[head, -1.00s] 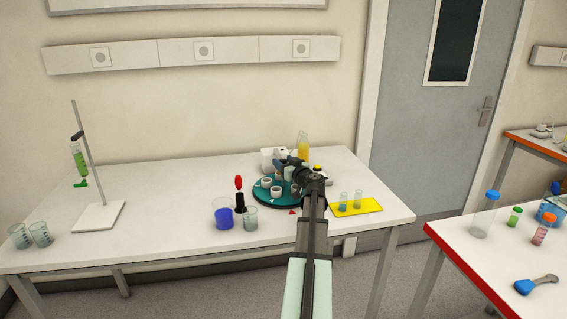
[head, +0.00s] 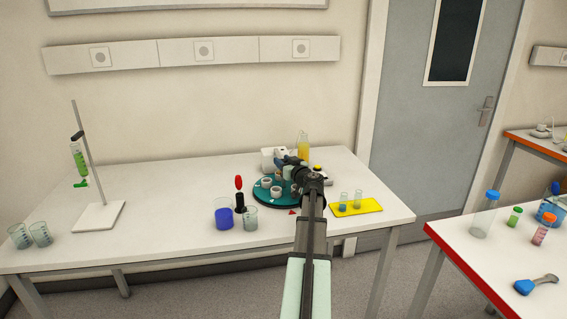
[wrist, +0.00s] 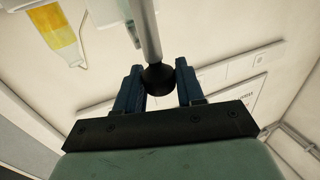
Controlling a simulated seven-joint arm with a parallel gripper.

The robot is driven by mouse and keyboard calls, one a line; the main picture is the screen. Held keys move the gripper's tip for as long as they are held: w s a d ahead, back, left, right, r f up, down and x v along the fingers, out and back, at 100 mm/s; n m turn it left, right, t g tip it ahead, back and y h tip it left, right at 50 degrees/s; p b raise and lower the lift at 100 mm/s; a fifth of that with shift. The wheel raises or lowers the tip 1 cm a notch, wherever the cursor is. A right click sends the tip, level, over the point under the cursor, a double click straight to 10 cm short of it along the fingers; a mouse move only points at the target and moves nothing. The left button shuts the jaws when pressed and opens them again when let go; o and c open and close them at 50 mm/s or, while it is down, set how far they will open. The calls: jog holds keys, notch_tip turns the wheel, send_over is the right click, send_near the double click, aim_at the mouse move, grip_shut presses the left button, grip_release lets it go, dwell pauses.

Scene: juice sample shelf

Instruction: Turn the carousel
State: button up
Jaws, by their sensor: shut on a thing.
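The carousel (head: 262,199) is a round teal disc on the white table, with several small white cups on it. My gripper (head: 283,163) is above its back right part, and my arm hides the right side of the disc. In the wrist view, a black knob (wrist: 158,79) on the end of a grey rod (wrist: 146,30) sits between the two blue fingers of my gripper. The fingers are shut on the knob. Where the rod joins the carousel is hidden.
A yellow tray (head: 343,209) with small vials is right of the carousel. A beaker of blue liquid (head: 223,216), a clear beaker (head: 250,218) and a black holder with a red-topped tool (head: 239,199) stand to its left. A yellow-filled flask (head: 303,146) stands behind.

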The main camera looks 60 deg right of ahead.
jog(key=shift+h, duration=0.3)
grip_shut()
jog(key=shift+a+m+g+h, duration=0.1)
jog(key=shift+m+g+h, duration=0.5)
jog(key=shift+m+h, duration=0.2)
jog(key=shift+m+g+h, duration=1.4)
jog(key=shift+g+h, duration=0.1)
jog(key=shift+h, duration=0.1)
jog(key=o, duration=1)
grip_release()
jog(key=shift+o, duration=0.2)
